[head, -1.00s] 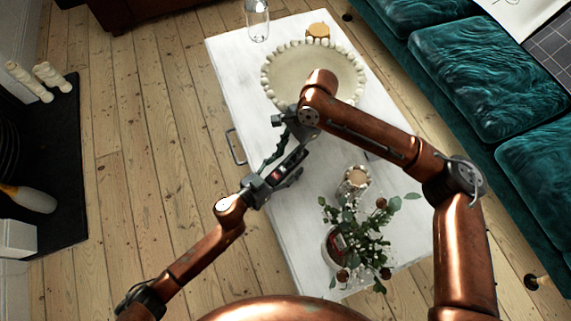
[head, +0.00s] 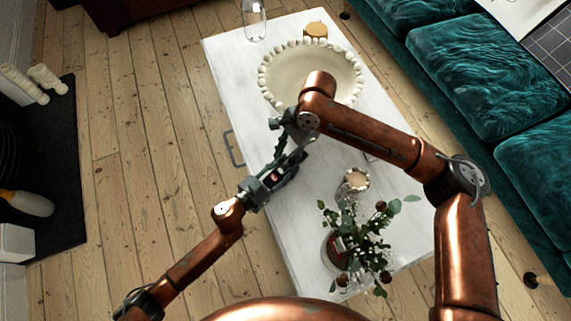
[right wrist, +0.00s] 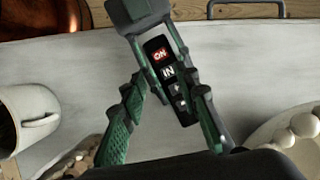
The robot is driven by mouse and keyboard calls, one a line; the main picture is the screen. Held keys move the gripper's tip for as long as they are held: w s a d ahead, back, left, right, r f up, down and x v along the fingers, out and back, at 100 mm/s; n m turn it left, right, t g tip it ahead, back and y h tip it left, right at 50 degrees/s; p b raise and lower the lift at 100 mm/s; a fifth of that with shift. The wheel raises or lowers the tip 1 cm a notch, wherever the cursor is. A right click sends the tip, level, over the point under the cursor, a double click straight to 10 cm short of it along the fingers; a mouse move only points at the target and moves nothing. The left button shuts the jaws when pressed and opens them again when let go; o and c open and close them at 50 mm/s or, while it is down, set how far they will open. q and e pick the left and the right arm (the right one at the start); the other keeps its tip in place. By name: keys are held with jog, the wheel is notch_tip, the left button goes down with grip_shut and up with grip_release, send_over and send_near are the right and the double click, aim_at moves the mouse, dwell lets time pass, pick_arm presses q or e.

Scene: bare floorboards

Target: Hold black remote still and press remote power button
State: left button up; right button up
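The black remote (right wrist: 174,90) has a red "ON" button at its upper end and white markings below it. In the head view the remote (head: 273,178) is a small dark shape with a red spot. My left gripper (head: 279,174) is shut on the remote above the white table's left edge; its dark body is at the top of the right wrist view. My right gripper (head: 290,154) is close by, pointing at the remote from above. In the right wrist view its green-sided fingers (right wrist: 168,95) are apart, one on each side of the remote. Contact cannot be told.
The white table (head: 225,70) holds a beaded bowl (head: 300,75), a glass bottle (head: 254,20), a candle (head: 352,183) and a leafy plant (head: 355,235). A teal sofa (head: 480,70) runs along the right.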

grip_shut()
dwell(0.3)
dwell(1.3)
